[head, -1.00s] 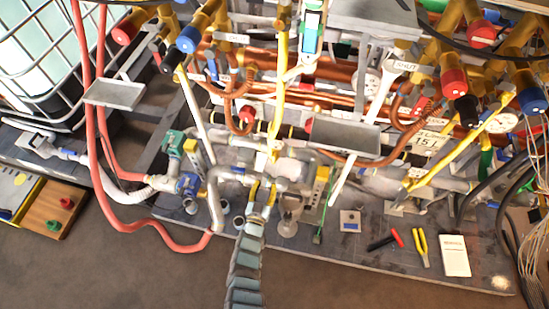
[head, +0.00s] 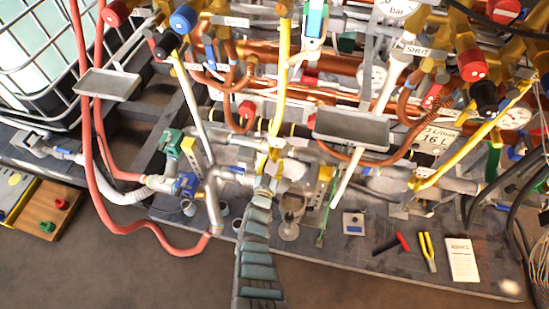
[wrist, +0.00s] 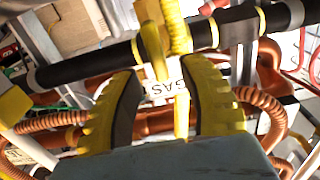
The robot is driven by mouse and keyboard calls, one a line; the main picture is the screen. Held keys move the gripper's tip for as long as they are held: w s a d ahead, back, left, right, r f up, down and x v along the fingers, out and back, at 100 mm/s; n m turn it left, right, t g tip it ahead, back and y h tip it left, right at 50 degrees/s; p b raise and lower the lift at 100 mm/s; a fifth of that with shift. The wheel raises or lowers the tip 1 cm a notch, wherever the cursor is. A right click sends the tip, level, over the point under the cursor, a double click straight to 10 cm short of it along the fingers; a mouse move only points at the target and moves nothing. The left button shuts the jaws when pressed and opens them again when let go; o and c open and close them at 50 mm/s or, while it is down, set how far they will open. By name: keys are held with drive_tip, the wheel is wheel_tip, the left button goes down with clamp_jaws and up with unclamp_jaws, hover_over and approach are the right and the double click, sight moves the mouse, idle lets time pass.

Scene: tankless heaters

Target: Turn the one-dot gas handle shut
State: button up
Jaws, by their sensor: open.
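In the wrist view my gripper (wrist: 162,70) is open, its two yellow fingers with dark pads apart. Between and beyond the fingertips stand yellow gas parts (wrist: 153,45) in front of a black pipe, with a white GAS label (wrist: 163,87) below. I cannot tell which yellow part is the handle, and no dot mark is readable. In the head view my gripper (head: 267,174) is at the foot of the middle yellow gas pipe (head: 282,85), its fingers hard to separate from the fittings. Another yellow gas pipe (head: 475,145) runs at the right.
Grey trays (head: 351,130) and (head: 107,84) jut out among crowded copper and white pipes. A red hose (head: 130,220) loops at the left. Pliers (head: 427,252), a red-handled tool (head: 391,244) and a white card (head: 461,259) lie on the base plate at the right front.

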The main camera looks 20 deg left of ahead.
sight(274, 157)
drive_tip(key=shift+w+a+f+b, duration=0.15)
drive_tip(key=shift+w+b, duration=0.55)
drive_tip(key=shift+w, duration=0.8)
drive_tip(key=shift+c, duration=0.2)
drive_tip(key=shift+s, duration=0.1)
clamp_jaws()
